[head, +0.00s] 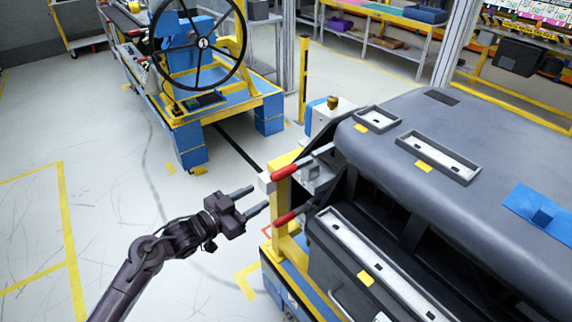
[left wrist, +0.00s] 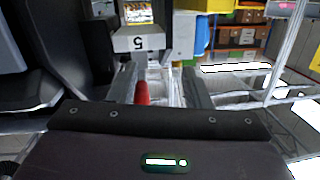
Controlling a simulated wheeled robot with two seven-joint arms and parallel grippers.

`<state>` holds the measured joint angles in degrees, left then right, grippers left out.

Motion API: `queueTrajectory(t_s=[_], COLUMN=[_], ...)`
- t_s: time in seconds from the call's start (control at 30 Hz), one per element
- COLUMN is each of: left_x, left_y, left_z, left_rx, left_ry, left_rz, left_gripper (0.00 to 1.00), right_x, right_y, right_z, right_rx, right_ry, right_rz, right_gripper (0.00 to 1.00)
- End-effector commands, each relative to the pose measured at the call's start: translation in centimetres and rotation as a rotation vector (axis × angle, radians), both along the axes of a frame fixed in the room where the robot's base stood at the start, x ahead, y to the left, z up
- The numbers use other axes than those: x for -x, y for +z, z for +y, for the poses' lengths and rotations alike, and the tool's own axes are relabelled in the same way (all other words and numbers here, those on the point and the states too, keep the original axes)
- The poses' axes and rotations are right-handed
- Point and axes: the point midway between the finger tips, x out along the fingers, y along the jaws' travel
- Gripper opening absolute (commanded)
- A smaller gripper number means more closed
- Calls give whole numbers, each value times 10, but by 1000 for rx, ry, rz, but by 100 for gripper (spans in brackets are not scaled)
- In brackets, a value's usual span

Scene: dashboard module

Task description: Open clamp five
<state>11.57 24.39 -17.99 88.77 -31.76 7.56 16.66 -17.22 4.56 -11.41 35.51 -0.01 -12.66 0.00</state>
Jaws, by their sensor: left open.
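In the head view, an upper red clamp handle (head: 285,172) and a lower red handle (head: 285,218) stick out from the module's left edge. A white block (head: 265,183) sits beside the upper one; its number is not readable there. My left gripper (head: 258,198) is open, its fingers pointing at the handles. It holds nothing. My right gripper is not in view.
The grey dashboard module (head: 400,150) fills the right side, on a yellow and blue frame (head: 288,245). A blue and yellow cart (head: 210,110) with a steering wheel stands at the back left. Floor to the left is clear. A yellow post (head: 303,80) stands behind.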

Motion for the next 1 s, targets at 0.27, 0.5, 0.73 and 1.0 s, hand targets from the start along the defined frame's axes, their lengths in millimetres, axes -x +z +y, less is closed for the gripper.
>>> queueTrajectory(t_s=[0.27, 0.5, 0.73, 1.0], left_x=[8, -15, -31, -33], left_y=[68, 69, 67, 65], left_z=[-30, -61, -82, -85], left_rx=[18, 18, 16, 14], left_ry=[-118, -117, -113, -113], left_rz=[-104, -102, -102, -102], left_gripper=[44, 44, 44, 44], right_x=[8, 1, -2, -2], right_y=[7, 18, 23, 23], right_z=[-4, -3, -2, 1], right_rx=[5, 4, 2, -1], right_ry=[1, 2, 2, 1], right_rz=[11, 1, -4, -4], right_gripper=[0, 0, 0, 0])
